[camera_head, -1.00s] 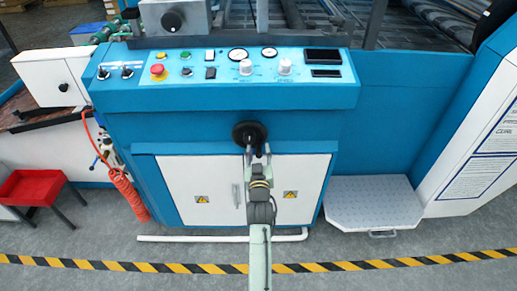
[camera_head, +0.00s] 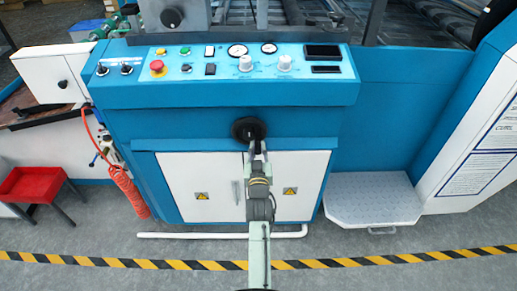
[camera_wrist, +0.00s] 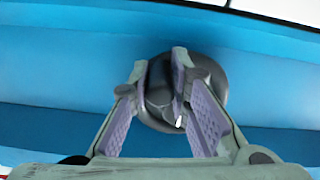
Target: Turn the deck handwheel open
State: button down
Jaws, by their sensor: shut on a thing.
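The deck handwheel (camera_head: 246,127) is a small dark round wheel on the front of the blue machine, above the white cabinet doors. In the wrist view the handwheel (camera_wrist: 215,82) lies just beyond my fingers. My gripper (camera_head: 253,149) reaches up to it from below. In the wrist view my gripper (camera_wrist: 164,80) has its two purple-padded fingers on either side of the wheel's dark middle part, shut on it. The fingers hide part of the wheel, and the exact contact is hard to make out.
A sloped control panel (camera_head: 205,92) with knobs, gauges and a red button juts out above the wheel. A grey step (camera_head: 372,200) stands at right, a red tray (camera_head: 32,184) at left. A coiled orange hose (camera_head: 127,192) hangs beside the cabinet. Striped tape (camera_head: 330,263) crosses the floor.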

jog(key=shift+a+f+m, duration=0.1)
jog(key=shift+a+m, duration=0.05)
jog(key=shift+m, duration=0.15)
jog(key=c, duration=1.5)
grip_release()
jog(key=s, duration=0.7)
jog(key=shift+s, duration=0.25)
